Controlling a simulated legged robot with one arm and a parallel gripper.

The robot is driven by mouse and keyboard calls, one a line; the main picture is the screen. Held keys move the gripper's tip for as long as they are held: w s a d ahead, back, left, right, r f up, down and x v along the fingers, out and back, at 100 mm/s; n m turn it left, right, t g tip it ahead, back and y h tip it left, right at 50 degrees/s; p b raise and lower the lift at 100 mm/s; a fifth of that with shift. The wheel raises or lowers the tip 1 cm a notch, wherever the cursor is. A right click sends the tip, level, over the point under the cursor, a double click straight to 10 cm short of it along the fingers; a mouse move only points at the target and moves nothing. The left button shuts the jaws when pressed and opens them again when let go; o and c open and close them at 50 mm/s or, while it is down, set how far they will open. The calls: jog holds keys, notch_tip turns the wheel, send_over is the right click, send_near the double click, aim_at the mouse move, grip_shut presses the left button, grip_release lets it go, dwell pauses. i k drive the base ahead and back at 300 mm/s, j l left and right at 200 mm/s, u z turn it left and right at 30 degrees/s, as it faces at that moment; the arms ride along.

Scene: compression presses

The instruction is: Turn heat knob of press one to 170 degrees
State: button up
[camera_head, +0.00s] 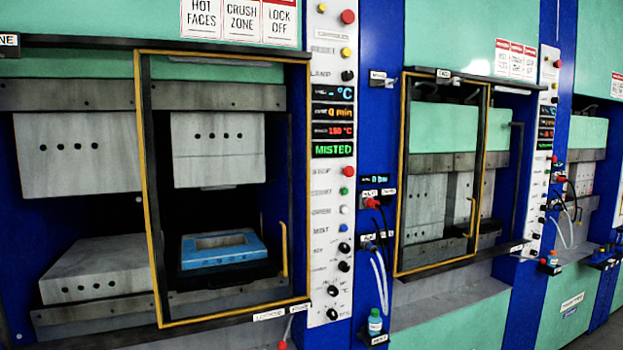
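The nearest press (220,140) fills the left of the head view; a cut-off label ending in "NE" (9,40) sits at its upper left. Its white control panel (320,200) stands upright on its right side. Several dark knobs run down the lower panel, including one at the upper part of the row (344,247) and a lower one (332,290). Their labels are too small to read, so I cannot tell which is the heat knob. My gripper is not in view.
A yellow-framed door (149,190) covers the right part of the near press opening. A blue mould (218,262) lies inside. A red-tipped lever (283,345) shows below. Hoses (380,283) and a small bottle (375,322) are right of the panel. More presses (445,160) continue right.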

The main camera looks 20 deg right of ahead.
aim_at(332, 290)
jog(key=i+l+z, duration=0.1)
jog(key=z, duration=0.3)
jog(key=i+l+z, duration=0.1)
jog(key=z, duration=0.25)
jog(key=i+z, duration=0.15)
jog(key=z, duration=0.25)
